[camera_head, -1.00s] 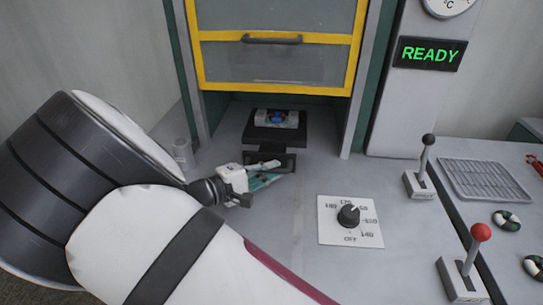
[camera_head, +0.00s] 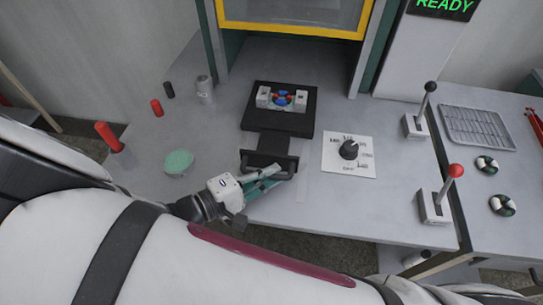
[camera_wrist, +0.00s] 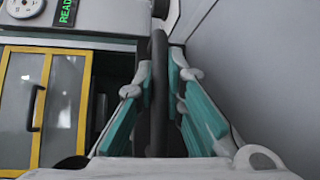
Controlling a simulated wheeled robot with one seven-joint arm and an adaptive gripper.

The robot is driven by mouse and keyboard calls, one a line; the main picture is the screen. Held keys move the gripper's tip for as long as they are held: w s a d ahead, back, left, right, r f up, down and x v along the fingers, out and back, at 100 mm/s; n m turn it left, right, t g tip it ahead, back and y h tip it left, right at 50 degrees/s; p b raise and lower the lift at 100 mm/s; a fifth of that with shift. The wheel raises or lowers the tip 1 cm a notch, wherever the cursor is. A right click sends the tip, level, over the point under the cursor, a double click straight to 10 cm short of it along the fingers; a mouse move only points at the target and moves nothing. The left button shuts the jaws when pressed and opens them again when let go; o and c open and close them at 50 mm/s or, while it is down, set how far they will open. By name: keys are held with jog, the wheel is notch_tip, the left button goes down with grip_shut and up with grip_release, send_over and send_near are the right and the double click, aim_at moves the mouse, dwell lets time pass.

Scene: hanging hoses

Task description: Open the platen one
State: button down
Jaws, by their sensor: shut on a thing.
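The platen (camera_head: 306,122) is a black square plate with a fixture (camera_head: 282,98) on top that holds a red and blue part. It stands in front of the opening under the yellow-framed door (camera_head: 300,20), on the grey bench. A dark bar handle (camera_head: 292,172) is at its front end, near the bench's front edge. My gripper (camera_head: 264,178), with teal fingers, is shut on this handle. In the wrist view the handle (camera_wrist: 158,75) runs upright between the fingers (camera_wrist: 160,100).
A dial plate (camera_head: 335,165) is right of the handle. A black-knobbed lever (camera_head: 428,95) and red-knobbed lever (camera_head: 446,190) stand further right. A green disc (camera_head: 178,162), a grey can (camera_head: 205,90) and red-topped pieces (camera_head: 108,137) are on the left. A wire rack (camera_head: 475,130) lies at right.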

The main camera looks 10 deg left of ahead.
jog(key=shift+s, duration=0.55)
jog(key=c, duration=1.7)
grip_release()
jog(key=shift+o, duration=0.2)
jog(key=shift+a, duration=0.15)
jog(key=v, duration=0.7)
jog(key=shift+s+a, duration=0.1)
jog(key=shift+s, duration=0.1)
